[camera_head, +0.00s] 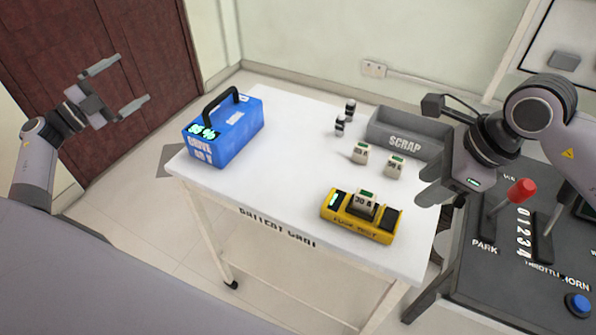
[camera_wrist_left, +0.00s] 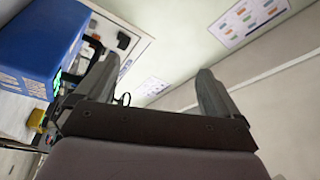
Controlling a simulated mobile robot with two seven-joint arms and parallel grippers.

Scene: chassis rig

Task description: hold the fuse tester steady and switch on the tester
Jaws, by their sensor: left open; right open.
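The yellow fuse tester (camera_head: 357,228) lies near the front right edge of the white cart. A pale fuse marked 30 A (camera_head: 364,203) sits upright in its middle, with a small green display at its left end and a dark part at its right end. My left gripper (camera_head: 126,86) is open and empty, in the air left of the cart and far from the tester. In the left wrist view its two fingers (camera_wrist_left: 152,92) stand apart with nothing between them. My right gripper (camera_head: 424,188) is open above the cart's right edge, to the right of the tester and not touching it.
A blue battery box (camera_head: 228,132) with a black handle stands on the cart's left (camera_head: 290,180). A grey scrap bin (camera_head: 408,130), two pale fuses (camera_head: 394,167) and small dark cylinders (camera_head: 341,125) are at the back. A lever console (camera_head: 500,262) stands to the right.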

